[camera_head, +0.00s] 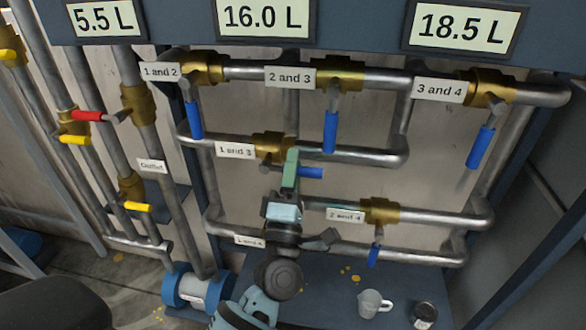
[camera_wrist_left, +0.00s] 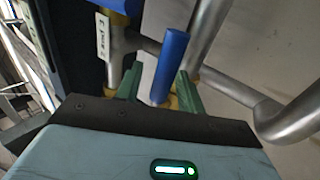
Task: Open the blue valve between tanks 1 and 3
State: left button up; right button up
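The blue valve handle (camera_head: 311,172) labelled "1 and 3" (camera_head: 235,151) points right, roughly along its pipe. Its brass body (camera_head: 272,147) sits on the middle pipe, partly hidden by my gripper. My left gripper (camera_head: 291,163) is up at this valve, its green fingers just left of the handle's visible end. In the left wrist view, the blue handle (camera_wrist_left: 171,62) stands between the two spread green fingers of the gripper (camera_wrist_left: 160,85). A gap shows on the left finger's side; contact with the right finger cannot be told. My right gripper is not in view.
Blue handles "1 and 2" (camera_head: 194,120), "2 and 3" (camera_head: 330,131), "3 and 4" (camera_head: 481,147) and "2 and 4" (camera_head: 374,254) hang downward nearby. Pipes surround the gripper. A white jug (camera_head: 371,303) and a can (camera_head: 424,314) stand below. Displays (camera_head: 264,17) line the top.

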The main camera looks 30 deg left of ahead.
pick_arm(q)
jog(key=shift+s+f, duration=0.1)
jog(key=shift+s+d+f, duration=0.1)
jog(key=shift+s+f, duration=0.1)
jog(key=shift+f, duration=0.05)
jog(key=b+v, duration=0.2)
jog(key=v, duration=0.5)
jog(key=shift+r, duration=0.1)
